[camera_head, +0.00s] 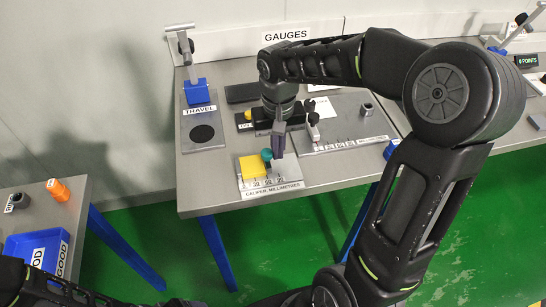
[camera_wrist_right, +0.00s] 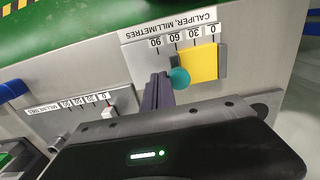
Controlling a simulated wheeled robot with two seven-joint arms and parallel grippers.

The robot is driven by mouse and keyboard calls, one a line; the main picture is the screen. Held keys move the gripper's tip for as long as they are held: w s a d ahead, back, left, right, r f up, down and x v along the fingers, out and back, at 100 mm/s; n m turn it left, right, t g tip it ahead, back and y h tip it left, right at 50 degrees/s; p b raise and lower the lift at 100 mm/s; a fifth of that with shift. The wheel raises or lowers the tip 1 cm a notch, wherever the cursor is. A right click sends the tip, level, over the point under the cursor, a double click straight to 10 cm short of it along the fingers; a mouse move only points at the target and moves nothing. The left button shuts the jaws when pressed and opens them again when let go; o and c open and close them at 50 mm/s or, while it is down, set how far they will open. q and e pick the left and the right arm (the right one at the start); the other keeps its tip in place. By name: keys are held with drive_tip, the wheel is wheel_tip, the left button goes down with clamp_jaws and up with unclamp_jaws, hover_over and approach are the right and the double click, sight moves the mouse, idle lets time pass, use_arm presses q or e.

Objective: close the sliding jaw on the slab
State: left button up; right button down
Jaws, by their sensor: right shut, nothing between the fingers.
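The yellow slab (camera_head: 252,167) lies on the caliper plate (camera_head: 290,173), which carries a millimetre scale; the slab also shows in the wrist view (camera_wrist_right: 198,63). A grey fixed jaw (camera_wrist_right: 222,61) stands at the slab's other side. My right gripper (camera_head: 278,146) is shut and empty, its fingers (camera_wrist_right: 156,92) close beside the knob, on the side away from the slab. Whether they touch it is unclear.
Behind are a travel gauge (camera_head: 203,130) with a blue block and lever, and another scale plate (camera_head: 350,133) to the right. A separate table at left holds a blue tray (camera_head: 20,242) and an orange piece (camera_head: 58,190). A floor gap separates the tables.

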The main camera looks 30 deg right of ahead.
drive_tip(key=shift+s+d, duration=0.15)
drive_tip(key=shift+d, duration=0.25)
wheel_tip(320, 180, up, 7)
drive_tip(key=p, duration=0.5)
idle(0.4)
idle(0.5)
